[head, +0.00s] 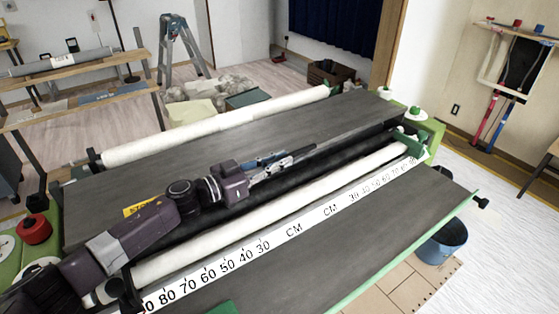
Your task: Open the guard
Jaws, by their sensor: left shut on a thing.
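The wallpaper paster fills the middle of the head view. Its guard (330,130), a long dark grey panel, lies between the rear white roller and the black gap in front. My left gripper (297,158) reaches in from the lower left, with its fingers at the guard's front edge near the middle. It is shut on what looks like that edge; the contact itself is small and partly hidden by the fingers. My arm hides the left part of the guard and most of a yellow label (137,208). My right gripper is not in view.
A rear white roller (220,125) and a front white roller (300,199) flank the guard. A CM scale (293,229) runs along the front roller, above a grey front board (350,250). A blue bucket (441,241) stands at right. A stepladder (184,45) and rubble lie behind.

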